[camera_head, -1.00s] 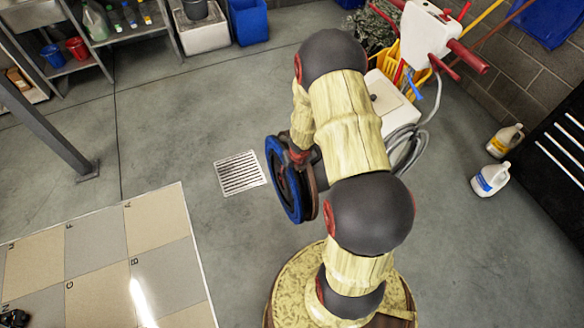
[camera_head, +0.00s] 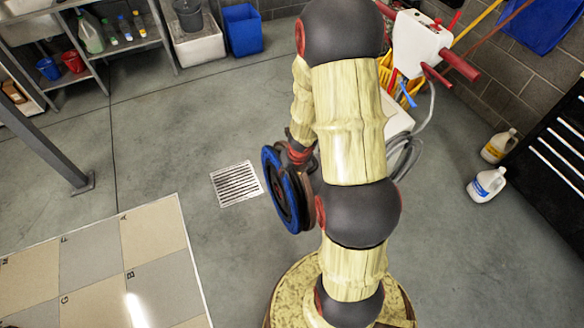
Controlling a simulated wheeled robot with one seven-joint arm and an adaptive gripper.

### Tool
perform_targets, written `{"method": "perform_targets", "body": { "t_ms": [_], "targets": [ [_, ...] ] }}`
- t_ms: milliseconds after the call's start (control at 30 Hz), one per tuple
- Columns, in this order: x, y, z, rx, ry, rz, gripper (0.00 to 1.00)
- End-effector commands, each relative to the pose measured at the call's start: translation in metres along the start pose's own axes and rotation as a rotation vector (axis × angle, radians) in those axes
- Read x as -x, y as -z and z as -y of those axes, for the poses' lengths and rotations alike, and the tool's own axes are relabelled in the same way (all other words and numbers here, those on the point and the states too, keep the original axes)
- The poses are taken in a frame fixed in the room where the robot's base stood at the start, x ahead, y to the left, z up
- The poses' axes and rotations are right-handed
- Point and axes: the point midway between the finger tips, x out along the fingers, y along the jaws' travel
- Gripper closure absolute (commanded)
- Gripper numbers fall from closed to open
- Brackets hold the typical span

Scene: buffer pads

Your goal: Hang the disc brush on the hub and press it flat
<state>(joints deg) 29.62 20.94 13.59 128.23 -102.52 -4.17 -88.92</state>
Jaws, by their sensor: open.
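The disc brush (camera_head: 273,185) appears as a blue-rimmed round disc standing nearly upright, left of my arm's middle joint. A dark, brownish round part lies close against its right side. I cannot tell whether this is the hub or how flat the two sit together. My gripper (camera_head: 299,153) is at the lower end of my forearm, at the upper right edge of the disc. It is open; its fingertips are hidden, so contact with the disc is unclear. The white cleaning machine (camera_head: 420,38) with red handles stands behind my arm, which covers much of it.
A floor drain (camera_head: 237,184) lies left of the disc. Two white jugs (camera_head: 487,184) stand at the right near a dark cabinet (camera_head: 550,150). Shelves (camera_head: 110,50) and a blue bin (camera_head: 243,28) stand at the back.

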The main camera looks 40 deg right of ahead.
Motion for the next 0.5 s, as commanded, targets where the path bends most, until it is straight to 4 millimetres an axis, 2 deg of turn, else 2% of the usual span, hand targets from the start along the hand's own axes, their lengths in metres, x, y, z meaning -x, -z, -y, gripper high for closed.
{"method": "perform_targets", "body": {
  "t_ms": [500],
  "targets": [
    [0.024,-0.001,0.000,0.000,0.000,0.001,0.59]
  ]
}}
